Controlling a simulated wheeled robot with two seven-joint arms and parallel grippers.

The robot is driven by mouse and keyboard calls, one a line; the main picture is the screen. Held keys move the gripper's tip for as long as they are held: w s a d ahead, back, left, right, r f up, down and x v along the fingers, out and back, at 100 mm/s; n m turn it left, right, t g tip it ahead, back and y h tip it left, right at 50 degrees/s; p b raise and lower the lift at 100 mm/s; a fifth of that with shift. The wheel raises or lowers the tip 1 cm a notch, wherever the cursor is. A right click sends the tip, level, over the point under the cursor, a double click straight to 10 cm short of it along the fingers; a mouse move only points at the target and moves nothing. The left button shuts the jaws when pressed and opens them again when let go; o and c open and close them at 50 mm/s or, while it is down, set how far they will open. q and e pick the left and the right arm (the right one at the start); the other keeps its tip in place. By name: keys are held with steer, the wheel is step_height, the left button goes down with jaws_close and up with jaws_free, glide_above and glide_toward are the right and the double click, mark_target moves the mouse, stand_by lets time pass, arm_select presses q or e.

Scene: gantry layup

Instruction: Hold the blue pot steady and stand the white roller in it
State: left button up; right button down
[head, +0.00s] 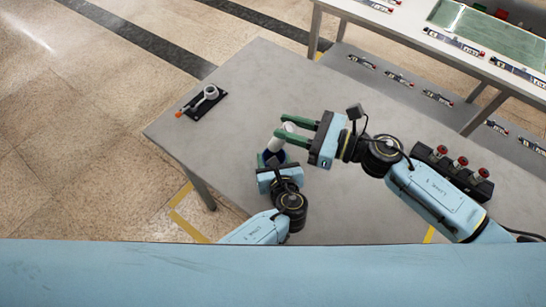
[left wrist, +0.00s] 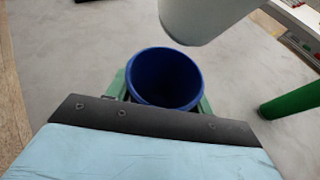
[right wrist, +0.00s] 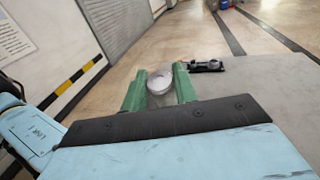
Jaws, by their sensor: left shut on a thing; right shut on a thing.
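The blue pot (left wrist: 166,80) stands on the grey table, its open mouth facing up and its inside empty in the left wrist view. My left gripper (head: 270,162) is shut on the pot, one green finger on each side. The white roller (left wrist: 207,14) is held above the pot, its lower end just beyond the far rim in that view and apart from it. My right gripper (head: 282,127) is shut on the roller, which shows end-on between its fingers in the right wrist view (right wrist: 160,82). In the head view the pot is mostly hidden by my left gripper.
A black holder with a grey ring-shaped part and orange tip (head: 203,101) lies at the table's left. A black block with red knobs (head: 452,172) is at the right. A second bench (head: 440,50) stands behind. The table's middle back is clear.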

steer(key=shift+f, duration=2.1)
steer(key=c, duration=1)
jaws_free()
steer(key=shift+s+d, duration=0.1)
steer(key=v, duration=1.1)
steer(key=shift+s+d+r, duration=0.1)
steer(key=shift+s+d, duration=0.05)
steer(key=shift+d, duration=0.2)
arm_select(q)
steer(key=o, duration=1)
steer(key=shift+o, duration=0.2)
steer(key=shift+s, duration=0.1)
